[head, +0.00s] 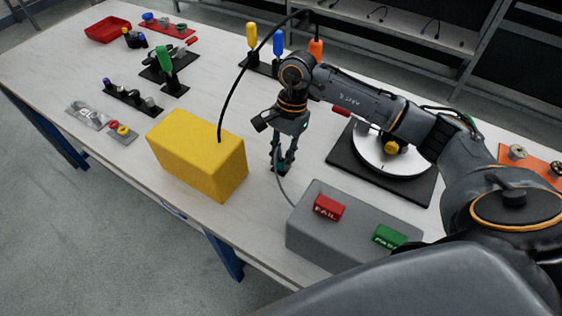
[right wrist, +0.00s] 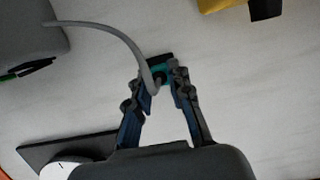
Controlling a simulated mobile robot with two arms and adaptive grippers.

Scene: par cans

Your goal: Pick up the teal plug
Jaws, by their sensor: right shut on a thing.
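The teal plug (right wrist: 162,73) is between the fingertips of my right gripper (right wrist: 160,82) in the right wrist view. A grey cable runs from it toward the grey box. In the head view my right gripper (head: 282,168) points down at the table, between the yellow block and the grey box. The plug is a small dark teal spot at its fingertips there, mostly hidden. The fingers are shut on the plug. I cannot tell whether the plug touches the table. My left gripper is not in view.
A yellow block (head: 190,160) stands left of my right gripper. A grey box (head: 305,235) with red FAIL and green PASS buttons stands to the right. A black plate with a white disc (head: 375,165) lies behind. Screwdrivers and small parts stand farther back. Table front edge is near.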

